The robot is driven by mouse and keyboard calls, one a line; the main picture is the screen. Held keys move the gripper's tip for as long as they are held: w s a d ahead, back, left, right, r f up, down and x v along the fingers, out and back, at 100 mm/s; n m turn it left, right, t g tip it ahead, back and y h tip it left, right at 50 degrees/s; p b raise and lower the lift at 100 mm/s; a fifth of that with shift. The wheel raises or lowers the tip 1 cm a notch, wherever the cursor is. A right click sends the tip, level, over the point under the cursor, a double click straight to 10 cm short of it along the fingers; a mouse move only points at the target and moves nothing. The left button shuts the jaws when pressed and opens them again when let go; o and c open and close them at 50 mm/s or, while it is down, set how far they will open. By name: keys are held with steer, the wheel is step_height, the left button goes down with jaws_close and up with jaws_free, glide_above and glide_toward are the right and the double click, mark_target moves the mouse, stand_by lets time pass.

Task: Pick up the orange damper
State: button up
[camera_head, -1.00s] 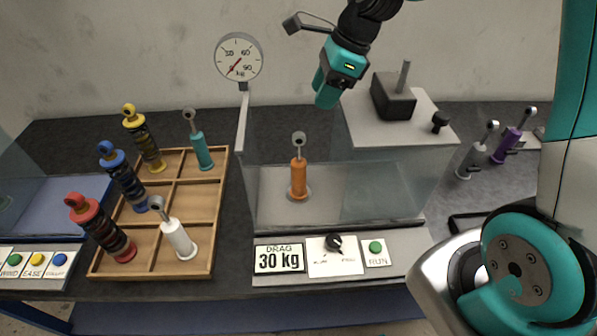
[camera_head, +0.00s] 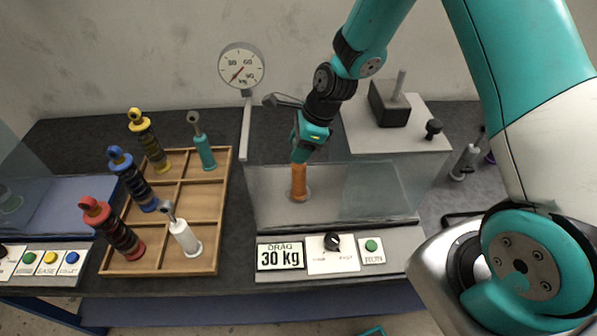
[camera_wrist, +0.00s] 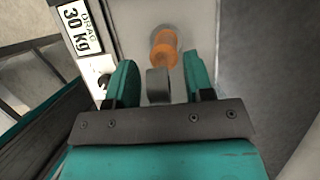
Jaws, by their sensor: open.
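The orange damper (camera_head: 299,183) stands upright on the grey base of the drag tester, behind its clear front panel. In the wrist view the damper (camera_wrist: 163,50) shows its orange body, with its grey top eye between my two teal fingers. My gripper (camera_head: 300,157) is directly above the damper in the head view and hides its top eye. In the wrist view my gripper (camera_wrist: 160,85) is open, with one finger on each side of the eye and a gap visible on both sides.
A wooden tray (camera_head: 208,272) at the left holds several dampers. The clear panel (camera_head: 350,196) stands in front of the orange damper. A round gauge (camera_head: 241,66) on a post rises behind left.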

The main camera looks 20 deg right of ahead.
jaws_close()
steer(key=shift+r, duration=0.15)
stand_by(0.4)
